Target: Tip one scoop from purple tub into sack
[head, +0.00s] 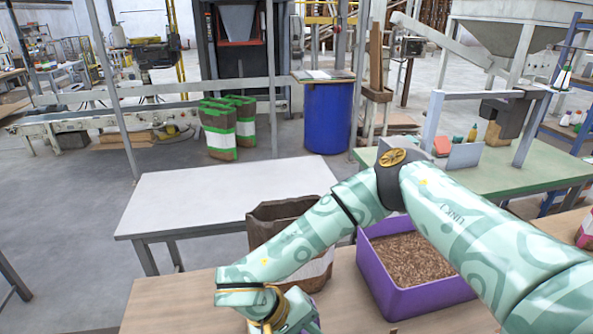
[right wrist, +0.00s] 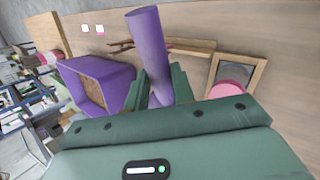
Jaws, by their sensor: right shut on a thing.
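In the head view the purple tub (head: 372,261) stands on the wooden table, holding brown pellets (head: 408,258). My right arm passes over part of it. The open brown sack (head: 268,216) stands left of the tub, partly hidden behind my right forearm. My right gripper (head: 297,318) is at the bottom edge, in front of the sack, its fingertips cut off or hidden. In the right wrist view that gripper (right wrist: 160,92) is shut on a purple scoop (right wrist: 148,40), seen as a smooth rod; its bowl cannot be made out. The tub (right wrist: 122,88) is to its left there. My left gripper is out of view.
A white table (head: 215,190) stands behind the sack, its top bare. A green bench (head: 500,170) is at right. A blue drum (head: 328,117) and green-banded sacks (head: 220,130) stand farther back. In the right wrist view a wooden frame (right wrist: 255,72) lies right of the gripper.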

